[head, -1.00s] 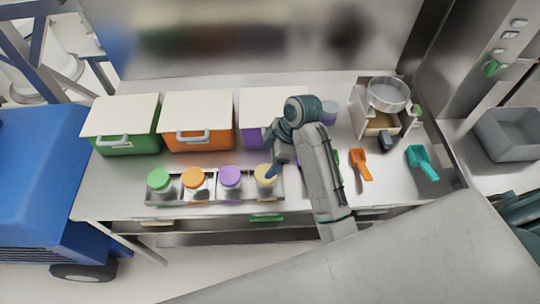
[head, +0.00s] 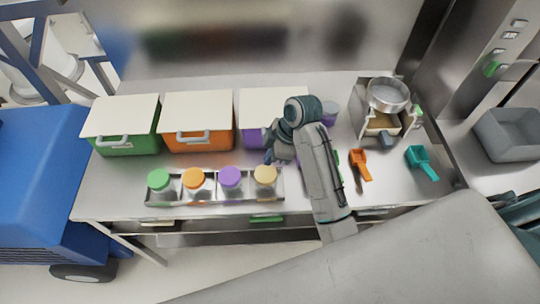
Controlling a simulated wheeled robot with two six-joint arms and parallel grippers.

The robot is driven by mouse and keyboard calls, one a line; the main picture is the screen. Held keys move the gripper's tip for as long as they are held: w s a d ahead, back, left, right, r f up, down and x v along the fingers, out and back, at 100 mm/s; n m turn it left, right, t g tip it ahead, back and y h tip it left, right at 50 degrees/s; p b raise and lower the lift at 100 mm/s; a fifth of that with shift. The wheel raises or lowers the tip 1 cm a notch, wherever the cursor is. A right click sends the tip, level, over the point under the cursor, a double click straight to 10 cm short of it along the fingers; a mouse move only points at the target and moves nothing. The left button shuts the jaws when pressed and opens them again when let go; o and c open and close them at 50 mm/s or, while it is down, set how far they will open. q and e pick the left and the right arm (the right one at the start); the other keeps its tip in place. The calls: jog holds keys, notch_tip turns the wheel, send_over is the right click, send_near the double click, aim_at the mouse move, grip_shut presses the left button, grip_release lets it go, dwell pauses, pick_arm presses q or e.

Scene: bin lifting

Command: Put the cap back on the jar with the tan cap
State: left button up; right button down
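The jar with the tan cap (head: 265,175) stands at the right end of a metal rack (head: 214,202) on the counter. The tan cap sits on top of the jar, and from above it looks level. My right gripper (head: 269,158) is just behind the jar and above the counter, apart from the cap. Its fingers are small and dark here, and I cannot tell whether they are open or shut. I see nothing held between them. My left gripper is not in view.
Jars with green (head: 159,180), orange (head: 194,178) and purple (head: 230,177) caps share the rack. Green (head: 127,144), orange (head: 199,136) and purple (head: 250,137) bins stand behind. An orange scoop (head: 360,163) and a teal scoop (head: 421,161) lie to the right.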

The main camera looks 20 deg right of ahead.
aim_at(266, 173)
jog(key=shift+f, duration=0.15)
dwell(0.5)
jog(key=shift+f+b, duration=1.15)
jog(key=shift+f, duration=1.5)
notch_tip(266, 173, up, 2)
jog(key=shift+r+p, duration=0.2)
jog(key=shift+p, duration=1.05)
jog(key=shift+r, duration=2.3)
